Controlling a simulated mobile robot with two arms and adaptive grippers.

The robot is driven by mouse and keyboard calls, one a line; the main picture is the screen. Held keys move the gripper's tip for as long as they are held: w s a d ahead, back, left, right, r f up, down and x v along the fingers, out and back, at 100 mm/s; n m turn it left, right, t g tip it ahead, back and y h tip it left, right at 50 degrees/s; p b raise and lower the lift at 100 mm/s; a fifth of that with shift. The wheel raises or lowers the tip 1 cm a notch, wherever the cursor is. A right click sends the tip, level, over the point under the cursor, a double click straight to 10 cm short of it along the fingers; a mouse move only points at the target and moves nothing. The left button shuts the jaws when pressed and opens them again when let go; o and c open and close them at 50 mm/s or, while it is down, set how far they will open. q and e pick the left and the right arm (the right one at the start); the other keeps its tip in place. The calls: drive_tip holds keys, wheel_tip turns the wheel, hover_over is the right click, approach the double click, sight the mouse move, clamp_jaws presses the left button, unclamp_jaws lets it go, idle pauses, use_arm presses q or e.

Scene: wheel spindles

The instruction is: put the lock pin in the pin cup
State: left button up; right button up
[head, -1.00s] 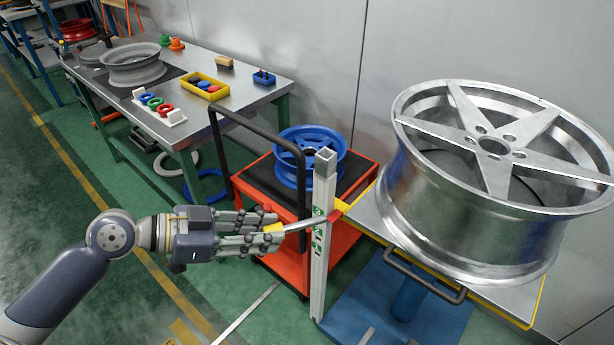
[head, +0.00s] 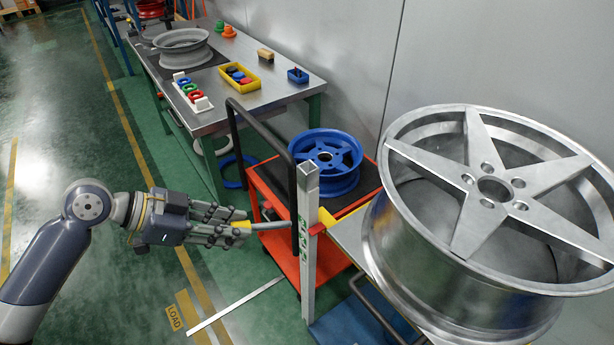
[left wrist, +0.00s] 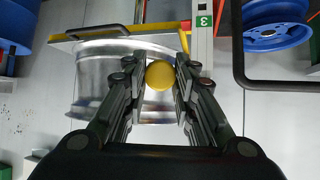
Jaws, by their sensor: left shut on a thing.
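My left gripper (head: 238,230) is shut on the yellow end of a grey rod, which I take to be the lock pin (head: 270,226). In the left wrist view its round yellow end (left wrist: 160,76) sits between the two fingers, and its shaft is hidden behind it. In the head view the rod points right, toward the upright grey post (head: 308,250); I cannot tell whether it touches the post. A small blue holder (head: 298,76) with dark tops stands on the back bench; I cannot tell whether it is the pin cup. My right gripper is not in view.
A large silver wheel (head: 470,225) lies on a stand at the right. A red cart (head: 275,215) carries a blue rim (head: 325,160) behind the post. The bench (head: 265,100) holds a yellow bin (head: 239,76) and a ring rack (head: 193,93). Floor at the left is clear.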

use_arm(q)
drive_tip(key=w+d+r+m+g+y+p, duration=0.3)
drive_tip(key=w+d+r+m+y, duration=0.15)
drive_tip(key=d+m, duration=0.25)
drive_tip(key=w+d+r+m+g+y+p, duration=0.2)
drive_tip(key=w+d+r+m+y+p, duration=0.1)
drive_tip(key=d+m+y+p, duration=0.25)
drive_tip(key=w+d+r+m+t+h+p, duration=0.1)
drive_tip(key=w+r+m+t+p, duration=0.1)
drive_tip(key=w+r+m+t, duration=0.25)
drive_tip(key=w+d+r+m+t+p, duration=0.1)
drive_tip(key=w+r+m, duration=0.2)
drive_tip(key=r+m, duration=0.4)
wheel_tip(320, 180, down, 10)
drive_tip(key=m+p, duration=0.1)
drive_tip(key=p, duration=0.1)
drive_tip(key=shift+f+p, duration=0.15)
drive_tip(key=shift+p, duration=0.25)
drive_tip(key=o, duration=1.1)
drive_tip(key=shift+a+t, duration=0.1)
drive_tip(key=shift+t, duration=0.15)
drive_tip(key=shift+c, duration=0.2)
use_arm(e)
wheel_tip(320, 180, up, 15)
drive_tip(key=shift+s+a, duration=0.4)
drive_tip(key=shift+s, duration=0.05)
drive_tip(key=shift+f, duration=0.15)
